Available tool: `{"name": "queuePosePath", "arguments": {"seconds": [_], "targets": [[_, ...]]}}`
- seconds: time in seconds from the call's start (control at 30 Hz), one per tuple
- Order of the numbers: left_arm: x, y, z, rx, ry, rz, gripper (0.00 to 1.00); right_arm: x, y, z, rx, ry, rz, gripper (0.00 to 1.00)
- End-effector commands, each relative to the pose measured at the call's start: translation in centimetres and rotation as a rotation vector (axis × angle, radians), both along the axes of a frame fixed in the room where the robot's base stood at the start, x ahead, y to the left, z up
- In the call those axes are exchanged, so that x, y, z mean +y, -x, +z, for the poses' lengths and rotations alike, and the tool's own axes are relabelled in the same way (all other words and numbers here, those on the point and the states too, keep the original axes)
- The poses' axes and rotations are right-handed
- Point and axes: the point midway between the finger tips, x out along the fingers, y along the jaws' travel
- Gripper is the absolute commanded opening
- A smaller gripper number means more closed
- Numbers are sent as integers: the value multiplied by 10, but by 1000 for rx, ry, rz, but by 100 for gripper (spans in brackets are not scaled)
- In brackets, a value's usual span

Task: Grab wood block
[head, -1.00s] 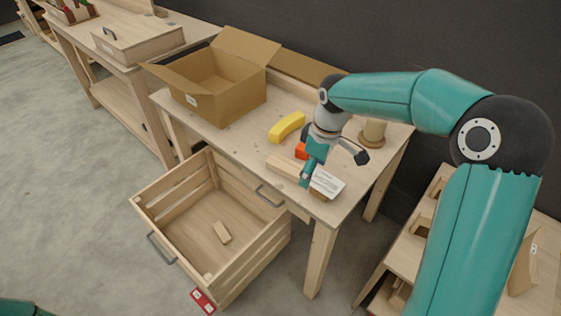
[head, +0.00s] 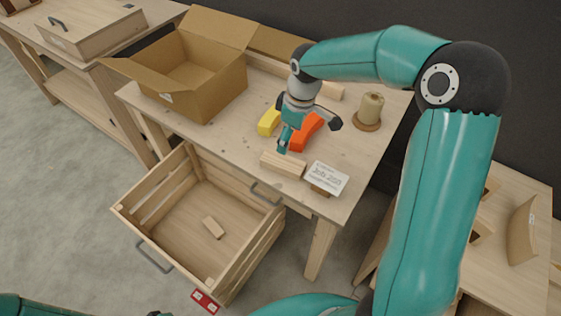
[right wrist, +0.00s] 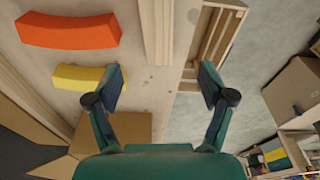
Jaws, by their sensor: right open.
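A pale wood block (head: 283,164) lies near the front edge of the table, left of a white card. In the right wrist view the wood block (right wrist: 157,32) runs in from the top edge, and its far end is cut off. My right gripper (right wrist: 162,80) is open and empty, with the block's near end beyond the gap between its fingers. In the head view the right gripper (head: 308,136) hangs behind the block, above a yellow curved block (head: 269,122) and an orange curved block (head: 308,132), partly covering both.
The white card (head: 327,178) stands right of the block. A cardboard box (head: 210,95) is open at the back left; a spool (head: 370,108) stands at the right. An open slatted drawer (head: 165,225) below holds a small wood piece (head: 213,227).

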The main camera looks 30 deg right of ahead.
Motion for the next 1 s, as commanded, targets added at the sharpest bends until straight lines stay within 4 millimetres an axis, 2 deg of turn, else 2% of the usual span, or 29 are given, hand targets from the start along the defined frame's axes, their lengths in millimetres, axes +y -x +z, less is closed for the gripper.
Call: {"name": "queuePosePath", "arguments": {"seconds": [0.1,0.3,0.57,0.83,1.0], "targets": [[0,0,3,-1,0,0,0,5,-4,-28,7,-2,6,81],[0,0,6,-1,0,0,0,8,-10,-63,4,-1,8,81],[0,0,8,-1,0,0,0,9,-13,-79,3,-1,9,81],[0,0,20,-1,0,0,0,9,-18,-114,5,-3,10,81],[0,0,21,-1,0,0,0,9,-20,-126,1,-2,8,81]]}}
